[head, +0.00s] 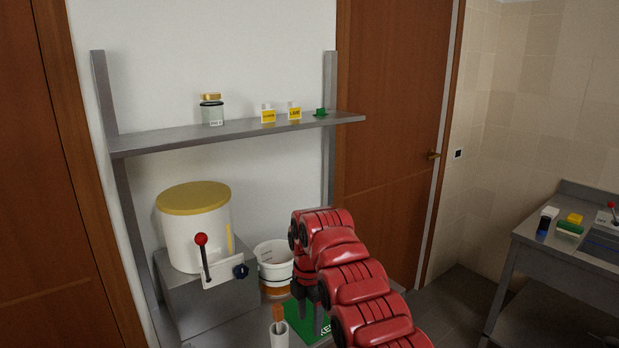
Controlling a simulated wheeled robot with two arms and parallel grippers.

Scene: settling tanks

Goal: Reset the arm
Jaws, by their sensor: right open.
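My right arm (365,290), red and jointed, comes in from the lower right and bends down over the workbench. A lever with a red knob (201,240) stands upright on a white bracket to the left, apart from the gripper. My left gripper is not in view.
A white tank (192,235) with yellow lid stands on a grey block. A white bucket (272,258) and a white holder (279,335) with a brown-handled tool are close to the gripper. The shelf (230,132) above holds a jar (212,112) and small items. A side table (530,228) stands right.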

